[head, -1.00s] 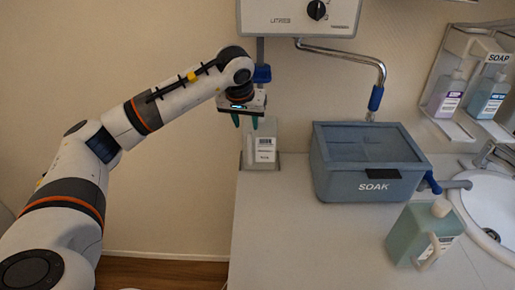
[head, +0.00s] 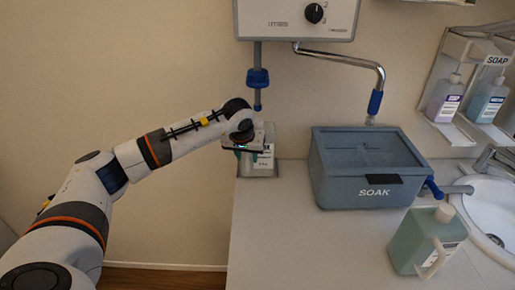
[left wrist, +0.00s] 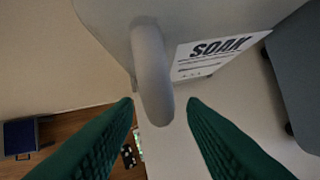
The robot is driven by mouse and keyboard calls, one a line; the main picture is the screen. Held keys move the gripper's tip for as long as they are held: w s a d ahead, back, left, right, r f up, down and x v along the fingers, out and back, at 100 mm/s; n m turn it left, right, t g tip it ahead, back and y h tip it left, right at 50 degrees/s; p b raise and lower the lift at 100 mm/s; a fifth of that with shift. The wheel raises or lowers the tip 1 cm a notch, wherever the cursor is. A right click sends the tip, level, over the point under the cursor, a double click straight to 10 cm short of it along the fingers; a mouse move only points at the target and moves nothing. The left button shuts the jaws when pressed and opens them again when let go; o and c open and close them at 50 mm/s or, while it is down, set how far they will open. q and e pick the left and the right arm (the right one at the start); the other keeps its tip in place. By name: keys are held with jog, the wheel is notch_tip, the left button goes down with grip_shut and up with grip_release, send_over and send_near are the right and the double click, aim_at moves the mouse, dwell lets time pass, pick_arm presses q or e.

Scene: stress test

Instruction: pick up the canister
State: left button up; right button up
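A pale canister with a white label (head: 265,160) stands at the back left of the counter, below the wall dispenser's tube. My left gripper (head: 246,155) is in front of it and hides part of it. In the left wrist view, the canister (left wrist: 215,17) fills the top, with its handle (left wrist: 152,75) and a label reading SOAK. The green fingers of my left gripper (left wrist: 160,106) are open, one on each side of the handle's lower end, with gaps showing. My right gripper is not in view.
A blue-grey lidded SOAK box (head: 340,185) stands right of the canister. A green jug with a handle (head: 408,240) stands near the sink (head: 487,205). The wall dispenser (head: 297,18) hangs above. The counter's front left (head: 285,235) is clear.

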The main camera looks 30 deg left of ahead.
pick_arm(q)
jog(key=shift+p+x, duration=0.35)
jog(key=shift+x, duration=1.5)
jog(key=shift+s+f, duration=0.1)
jog(key=shift+s, duration=0.15)
grip_shut()
jog(key=shift+d, duration=0.1)
